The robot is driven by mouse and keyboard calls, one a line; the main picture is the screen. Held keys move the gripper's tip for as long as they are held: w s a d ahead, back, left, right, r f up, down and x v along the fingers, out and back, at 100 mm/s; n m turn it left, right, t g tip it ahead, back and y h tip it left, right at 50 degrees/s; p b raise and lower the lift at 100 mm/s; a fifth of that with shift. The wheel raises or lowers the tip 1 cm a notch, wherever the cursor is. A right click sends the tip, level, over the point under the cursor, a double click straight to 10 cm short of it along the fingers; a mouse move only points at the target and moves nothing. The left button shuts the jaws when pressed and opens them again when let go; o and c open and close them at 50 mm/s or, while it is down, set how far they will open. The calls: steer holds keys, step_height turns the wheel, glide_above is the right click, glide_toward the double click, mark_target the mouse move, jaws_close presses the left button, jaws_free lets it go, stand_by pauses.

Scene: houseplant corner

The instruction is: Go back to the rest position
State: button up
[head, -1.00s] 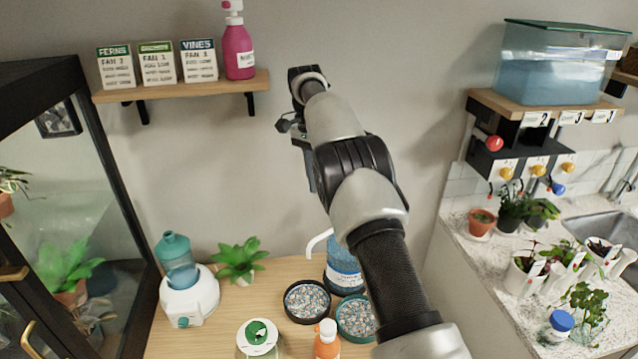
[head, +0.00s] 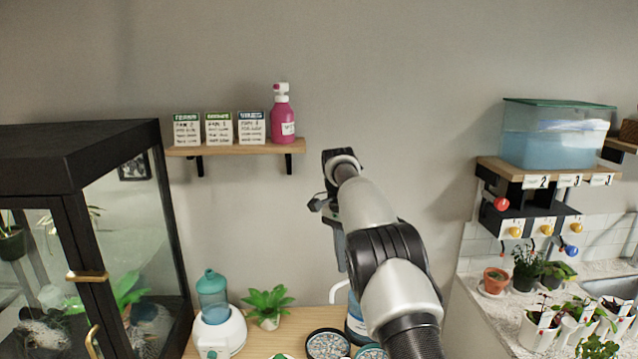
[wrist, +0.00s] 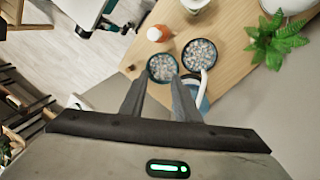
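My arm reaches up and away from the lower right in the head view. My gripper (wrist: 160,85) shows in the wrist view with its two fingers apart and nothing between them. It hangs in the air above the wooden table (wrist: 221,50), pointing down towards it. In the head view the gripper is mostly hidden behind my wrist and arm links. Beyond the fingertips, two round trays of pebbles (wrist: 162,68) (wrist: 199,55) stand on the table, clear of the gripper.
A shelf (head: 235,150) with cards and a pink bottle (head: 282,115) is left of my arm. A glass cabinet (head: 75,180) stands at left. A humidifier (head: 214,310) and a green plant (head: 268,305) are on the table. A water tank (head: 555,135) is at right.

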steer(key=s+d+r+n+t+y, duration=0.1)
steer(key=s+d+r+n+t, duration=0.15)
steer(key=s+r, duration=0.6)
steer(key=s+d+r+n+t, duration=0.1)
steer(key=s+d+r+n, duration=0.2)
steer(key=s+r, duration=0.55)
steer(key=s+f+n+t, duration=0.2)
steer(key=s+n, duration=0.1)
steer(key=s, duration=0.8)
steer(key=s+d+f+n+t, duration=0.1)
steer(key=s+f+n+t, duration=0.1)
steer(key=s, duration=0.9)
steer(key=shift+d+f+n, duration=0.15)
steer(key=shift+f+n, duration=0.3)
steer(key=shift+f, duration=0.2)
